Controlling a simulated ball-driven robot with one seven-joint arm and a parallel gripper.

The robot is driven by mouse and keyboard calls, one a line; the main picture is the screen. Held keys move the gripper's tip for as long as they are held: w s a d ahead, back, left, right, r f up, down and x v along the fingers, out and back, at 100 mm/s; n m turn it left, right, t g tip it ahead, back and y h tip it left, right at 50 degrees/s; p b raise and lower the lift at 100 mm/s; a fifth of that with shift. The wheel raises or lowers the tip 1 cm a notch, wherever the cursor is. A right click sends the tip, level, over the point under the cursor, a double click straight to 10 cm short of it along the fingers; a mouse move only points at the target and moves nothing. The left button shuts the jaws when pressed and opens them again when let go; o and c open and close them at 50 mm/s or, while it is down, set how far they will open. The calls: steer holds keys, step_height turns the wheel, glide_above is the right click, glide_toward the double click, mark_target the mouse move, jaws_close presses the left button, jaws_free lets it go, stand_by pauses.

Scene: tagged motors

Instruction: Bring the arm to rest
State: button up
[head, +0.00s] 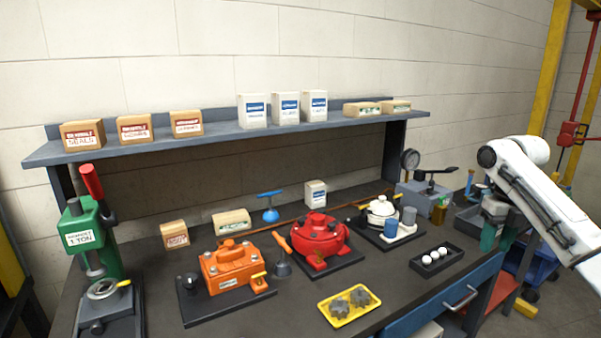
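My white arm (545,200) comes in from the right edge, bends at a raised joint and points down beyond the right end of the workbench (400,295). My gripper (495,228) hangs below the grey wrist, near the bench's right edge. Greenish parts show at its lower end, partly behind the arm. They are too small to tell whether the fingers are open or shut, and I see no clear object held.
An orange motor (229,266), a red motor (318,236) and a white one (381,211) sit on dark plates. A yellow tray (333,317) holds gears; a black tray (452,250) holds white balls. A gauge unit (421,196), blue bin (541,262) and red stool (500,291) are near my arm.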

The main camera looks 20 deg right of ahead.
steer(key=w+a+f+m+t+y, duration=0.1)
steer(key=w+a+f+m, duration=0.25)
steer(key=a+f, duration=0.45)
steer(key=w+a+f+m+y, duration=0.15)
steer(key=w+a+f, duration=0.3)
steer(key=a, duration=0.75)
steer(key=s+a+f+m+t, duration=0.1)
steer(key=s+a+f+m, duration=0.1)
steer(key=a+f+m, duration=0.35)
steer(key=s+a+f+m, duration=0.2)
steer(key=a+f, duration=0.1)
steer(key=a, duration=0.6)
steer(key=s+a+f+m, duration=0.4)
steer(key=s+m, duration=0.1)
steer(key=s, duration=0.3)
steer(key=s+a+f+m, duration=0.4)
steer(key=s+m, duration=0.2)
steer(key=s, duration=0.1)
steer(key=s+d+m+g+h, duration=0.1)
steer(key=s+d+m+h, duration=0.2)
steer(key=s+m, duration=0.5)
steer(key=s, duration=0.6)
steer(key=shift+s+d+f, duration=0.3)
steer(key=shift+s+d, duration=0.05)
steer(key=shift+d, duration=0.05)
steer(key=shift+o, duration=0.2)
